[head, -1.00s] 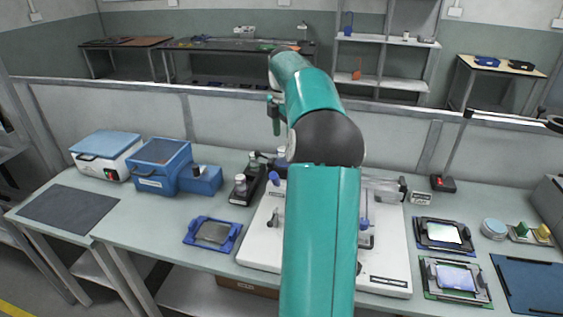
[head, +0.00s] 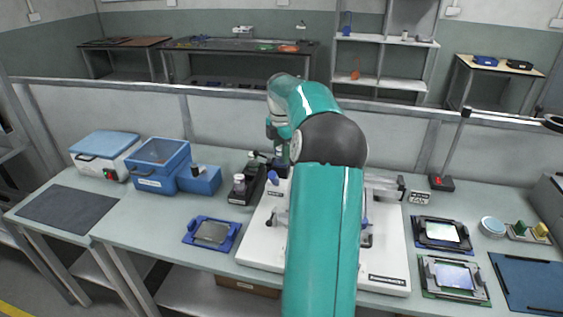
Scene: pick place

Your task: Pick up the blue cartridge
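A flat cartridge with a blue frame and a grey window (head: 211,233) lies on the bench, left of the white base plate. It appears to be the blue cartridge. My teal arm rises through the middle of the head view and bends away. My gripper (head: 282,150) hangs at its far end, above the back of the white plate, well apart from the cartridge and behind it to the right. The fingers are small and partly hidden by my arm, so their opening cannot be told.
The white base plate (head: 385,278) with a fixture stands behind my arm. A black holder with bottles (head: 240,192) is behind the cartridge. Two framed boards (head: 442,233) lie at right. Bench around the cartridge is clear.

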